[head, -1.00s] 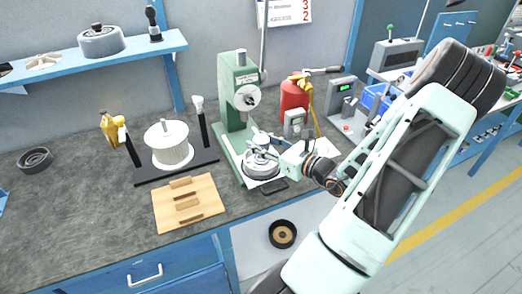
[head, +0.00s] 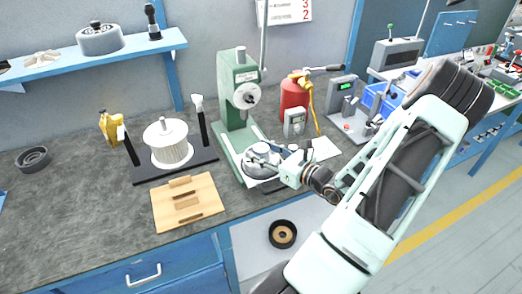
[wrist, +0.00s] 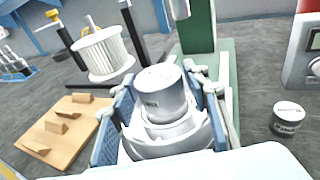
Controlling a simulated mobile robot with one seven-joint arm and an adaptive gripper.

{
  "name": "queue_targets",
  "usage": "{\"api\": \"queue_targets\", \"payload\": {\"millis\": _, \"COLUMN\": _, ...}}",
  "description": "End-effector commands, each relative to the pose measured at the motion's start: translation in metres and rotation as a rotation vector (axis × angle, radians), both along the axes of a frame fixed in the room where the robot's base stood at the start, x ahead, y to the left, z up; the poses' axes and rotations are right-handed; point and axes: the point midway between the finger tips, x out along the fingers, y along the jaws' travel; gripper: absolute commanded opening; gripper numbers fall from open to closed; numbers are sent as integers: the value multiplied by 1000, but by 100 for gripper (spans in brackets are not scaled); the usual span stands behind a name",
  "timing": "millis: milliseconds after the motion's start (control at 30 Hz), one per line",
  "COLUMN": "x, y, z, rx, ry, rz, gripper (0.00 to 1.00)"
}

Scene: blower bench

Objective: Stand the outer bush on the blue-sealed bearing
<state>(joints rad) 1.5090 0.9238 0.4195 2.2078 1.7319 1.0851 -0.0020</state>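A silver-grey cylinder with a small dark label (wrist: 160,92) shows in the wrist view, above a wider pale stepped ring (wrist: 170,140). I cannot tell which of them is the outer bush. My gripper (wrist: 160,80) has a blue-padded finger on each side of the cylinder, very close to its wall. Whether the pads touch it is unclear. In the head view my gripper (head: 268,156) is low at the front of the green press, over a round silver part (head: 262,171) on its base. No blue seal can be made out.
The green press (head: 238,105) stands right behind my gripper. A small labelled can (wrist: 288,118) is to the right. A grey meter (head: 294,123) and red canister (head: 294,95) stand close by. A wooden block tray (head: 188,220) and a white spool (head: 168,146) are left.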

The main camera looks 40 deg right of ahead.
Motion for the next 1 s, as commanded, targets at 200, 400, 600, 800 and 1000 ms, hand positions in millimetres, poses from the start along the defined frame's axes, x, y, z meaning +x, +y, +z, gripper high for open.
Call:
{"api": "queue_targets", "payload": {"millis": 200, "x": 0, "y": 0, "z": 0, "rx": 0, "ry": 0, "rz": 0, "gripper": 52}}
{"api": "queue_targets", "payload": {"millis": 400, "x": 0, "y": 0, "z": 6, "rx": 0, "ry": -1, "rz": 0, "gripper": 52}}
{"api": "queue_targets", "payload": {"millis": 600, "x": -24, "y": -5, "z": 13, "rx": -2, "ry": 2, "rz": -4, "gripper": 52}}
{"api": "queue_targets", "payload": {"millis": 800, "x": -69, "y": -12, "z": 20, "rx": -2, "ry": 2, "rz": -5, "gripper": 52}}
{"api": "queue_targets", "payload": {"millis": 1000, "x": -103, "y": -17, "z": 25, "rx": -2, "ry": 1, "rz": -3, "gripper": 52}}
